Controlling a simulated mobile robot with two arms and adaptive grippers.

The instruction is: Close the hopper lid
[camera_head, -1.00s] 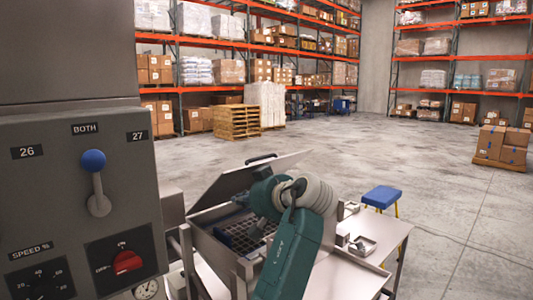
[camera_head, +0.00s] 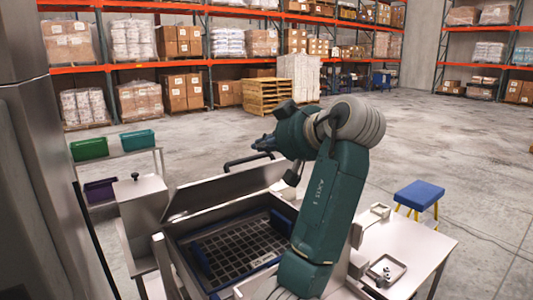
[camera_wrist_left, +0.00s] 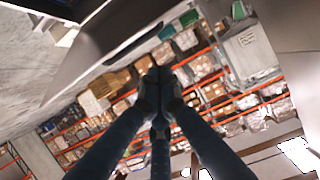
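The hopper (camera_head: 170,245) is an open metal box with a dark grid inside, low in the middle of the head view. Its lid (camera_head: 225,187) stands tilted up on the far side, with a black bar handle (camera_head: 247,160) at its upper edge. My left gripper (camera_head: 262,143) is just above and right of the handle, behind my green arm. In the left wrist view its dark fingers (camera_wrist_left: 159,82) come together at the tips, with nothing seen between them. I cannot tell whether they touch the handle. My right gripper is not in view.
A steel side table (camera_head: 415,240) with small trays stands right of the hopper. A blue stool (camera_head: 419,192) is beyond it. Green bins (camera_head: 90,148) sit on a rack at left. A grey cabinet (camera_head: 30,170) blocks the far left. Open floor lies beyond.

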